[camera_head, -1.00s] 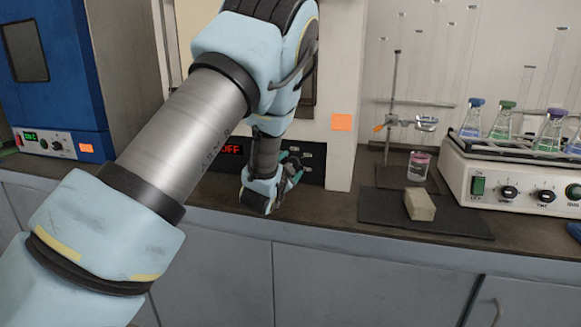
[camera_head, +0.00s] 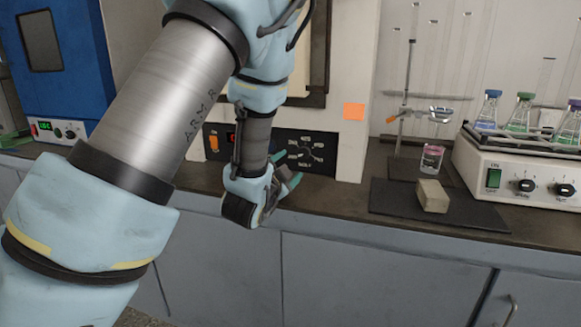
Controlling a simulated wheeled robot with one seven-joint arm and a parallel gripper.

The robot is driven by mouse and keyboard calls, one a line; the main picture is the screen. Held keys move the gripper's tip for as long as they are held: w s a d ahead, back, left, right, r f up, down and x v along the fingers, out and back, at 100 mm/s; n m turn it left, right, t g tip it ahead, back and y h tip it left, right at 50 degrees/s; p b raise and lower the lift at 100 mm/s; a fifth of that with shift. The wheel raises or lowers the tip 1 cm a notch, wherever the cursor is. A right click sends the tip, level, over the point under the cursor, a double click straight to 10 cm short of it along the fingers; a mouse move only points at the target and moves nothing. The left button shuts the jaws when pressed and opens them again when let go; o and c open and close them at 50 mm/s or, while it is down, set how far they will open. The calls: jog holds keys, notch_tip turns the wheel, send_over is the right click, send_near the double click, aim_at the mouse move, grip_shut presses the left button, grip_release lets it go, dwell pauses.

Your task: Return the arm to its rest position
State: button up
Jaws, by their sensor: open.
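My gripper (camera_head: 285,188) shows in the head view at the end of my light-blue and grey arm. It is open, with teal fingers, and I see nothing between them. It is in front of the lower panel (camera_head: 318,152) of a tall cream machine (camera_head: 352,70), close to the bench's front edge. My arm covers much of that machine. The far side of the gripper is hidden.
On the dark bench (camera_head: 330,195), a black mat (camera_head: 395,200) holds a beige block (camera_head: 432,196). A beaker (camera_head: 431,160) and a clamp stand (camera_head: 405,100) are behind it. A shaker with flasks (camera_head: 510,180) is right, a blue oven (camera_head: 65,70) left. Grey cabinets (camera_head: 380,275) are below.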

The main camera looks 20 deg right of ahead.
dwell(0.3)
jog(key=w+a+n+y+p, duration=0.1)
jog(key=a, duration=0.2)
jog(key=w+a+n+y+p, duration=0.1)
jog(key=w+a+n+y, duration=0.1)
jog(key=a, duration=0.2)
jog(key=w+a+n+y+p, duration=0.1)
jog(key=a+n+y, duration=0.1)
jog(key=a, duration=0.1)
jog(key=shift+w+a+r+g, duration=0.15)
jog(key=shift+w+a+g, duration=0.05)
jog(key=shift+w+g, duration=0.15)
jog(key=s+a+r+n+g+y+p, duration=0.1)
jog(key=s+a+n+g+y+p, duration=0.3)
jog(key=a, duration=0.6)
jog(key=s+a+r+n+g+y+p, duration=0.1)
jog(key=s+a+n+g+y+p, duration=0.3)
jog(key=a, duration=0.6)
jog(key=s+a+r+n+g+h, duration=0.1)
jog(key=s+a+r+n+g, duration=0.1)
jog(key=s+a+n, duration=0.2)
jog(key=s+a, duration=0.2)
jog(key=s, duration=0.2)
jog(key=shift+a+r+n+b, duration=0.15)
jog(key=shift+r+n+b, duration=0.2)
jog(key=shift+n+b, duration=0.05)
